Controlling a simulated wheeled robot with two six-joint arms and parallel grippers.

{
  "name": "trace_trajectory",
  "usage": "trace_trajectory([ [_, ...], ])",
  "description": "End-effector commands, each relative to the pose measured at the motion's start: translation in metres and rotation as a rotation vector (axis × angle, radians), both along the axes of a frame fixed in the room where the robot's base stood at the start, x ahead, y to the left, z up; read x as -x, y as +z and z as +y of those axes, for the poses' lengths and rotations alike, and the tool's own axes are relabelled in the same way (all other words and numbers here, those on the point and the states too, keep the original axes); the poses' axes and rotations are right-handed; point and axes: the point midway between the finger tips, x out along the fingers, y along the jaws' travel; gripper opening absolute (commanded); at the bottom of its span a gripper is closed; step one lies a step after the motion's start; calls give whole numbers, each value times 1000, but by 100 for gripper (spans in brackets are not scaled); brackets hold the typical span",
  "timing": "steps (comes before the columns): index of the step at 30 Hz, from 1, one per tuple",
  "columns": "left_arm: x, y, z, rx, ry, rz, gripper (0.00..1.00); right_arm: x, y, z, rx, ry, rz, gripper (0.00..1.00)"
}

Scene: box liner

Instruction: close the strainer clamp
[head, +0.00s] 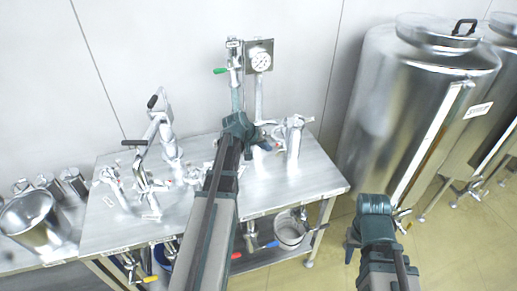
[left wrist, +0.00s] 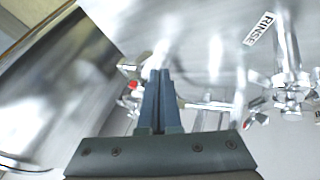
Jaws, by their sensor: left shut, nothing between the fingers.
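Silvery pipe fittings stand on a steel table in the head view, among them an upright strainer-like body (head: 294,137) at the right end. I cannot tell for sure which fitting is the strainer clamp. My left gripper (head: 266,144) reaches over the table just left of that body, its fingers mostly hidden behind my wrist. In the left wrist view my left gripper (left wrist: 158,72) is shut and empty, pointing at blurred fittings. A small metal fitting with a red spot (left wrist: 133,85) lies left of the fingertips; a winged clamp part (left wrist: 258,119) is to the right. My right gripper's fingers are not clear.
The steel table (head: 325,178) holds a pressure gauge (head: 261,62), a green-handled valve (head: 221,71) and a bent pipe assembly (head: 160,125). A pot (head: 290,228) sits on the lower shelf. Large tanks (head: 415,90) stand at the right. A bucket (head: 32,215) is at the left.

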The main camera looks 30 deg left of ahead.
Motion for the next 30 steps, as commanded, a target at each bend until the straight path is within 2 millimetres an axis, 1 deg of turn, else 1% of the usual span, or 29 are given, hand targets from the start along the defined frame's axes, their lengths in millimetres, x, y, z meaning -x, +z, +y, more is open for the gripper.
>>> trace_trajectory([
  [5, -3, 0, -6, -1, 0, 0, 0, 0, 0, 0, 0, 0, 0, 39],
  [16, -3, 0, -7, 0, 4, 0, 0, 0, 0, 0, 0, 0, 0, 39],
  [20, -3, 0, -12, 0, 26, 0, 0, 0, 0, 0, 0, 0, 0, 39],
  [25, -5, 0, -28, -1, 106, -1, 0, 0, 0, 0, 0, 0, 0, 39],
  [30, -13, 0, -52, -2, 241, -1, 0, 0, 0, 0, 0, 0, 0, 39],
])
